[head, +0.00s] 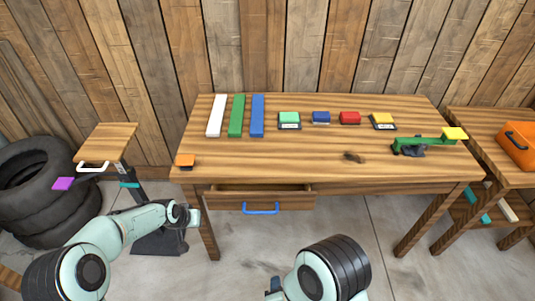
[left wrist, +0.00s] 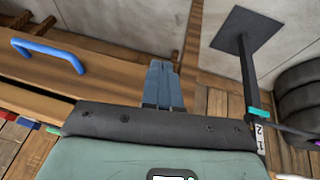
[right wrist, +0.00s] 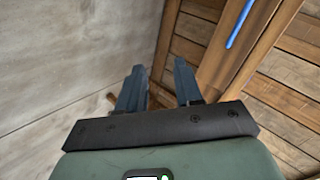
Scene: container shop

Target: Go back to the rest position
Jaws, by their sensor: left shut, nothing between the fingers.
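My left gripper (left wrist: 163,85) is shut and empty, its fingers together in the left wrist view. In the head view the left arm reaches in from the left, its end beside the table's front left leg. My right gripper (right wrist: 158,72) is open in the right wrist view, with clear space between its fingers and nothing held. In the head view the right arm is at the bottom centre, in front of the table, and its fingers are mostly out of sight.
The wooden table (head: 330,165) holds several coloured blocks and a green lever (head: 430,141). Its drawer (head: 225,200) with a blue handle (head: 261,209) is partly open. A small stand (head: 107,140) and stacked tyres (head: 35,190) are at left. Floor between the table legs is clear.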

